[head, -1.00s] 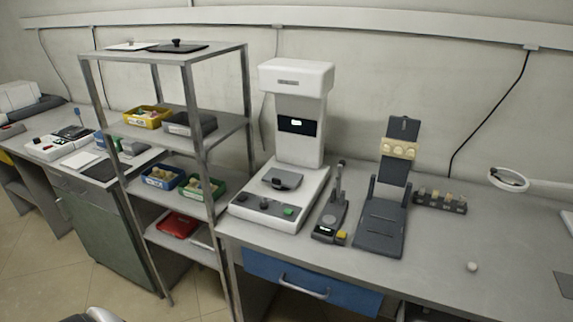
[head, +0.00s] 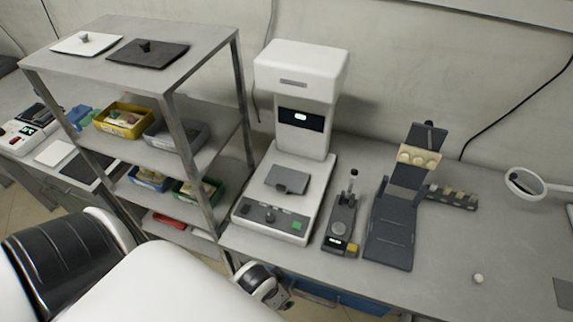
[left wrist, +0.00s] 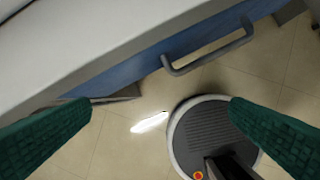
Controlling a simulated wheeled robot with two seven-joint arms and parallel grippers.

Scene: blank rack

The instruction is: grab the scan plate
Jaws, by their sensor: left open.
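A small dark grey plate (head: 288,179), which looks like the scan plate, lies on the bed of the white scanner (head: 318,167) on the bench. Nothing is touching it from above. My left arm comes in at the lower left of the head view, with its wrist end low at the bench's front edge, in front of the scanner. My left gripper (left wrist: 160,138) shows two green fingers spread wide in the left wrist view, with only floor and my base between them. It is apart from the plate. The right gripper is not in view.
A metal shelf (head: 205,165) with bins stands left of the scanner; a white plate (head: 86,43) and a dark plate (head: 148,54), both knobbed, lie on top. A small device (head: 341,225) and a dark stand (head: 392,230) are right.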

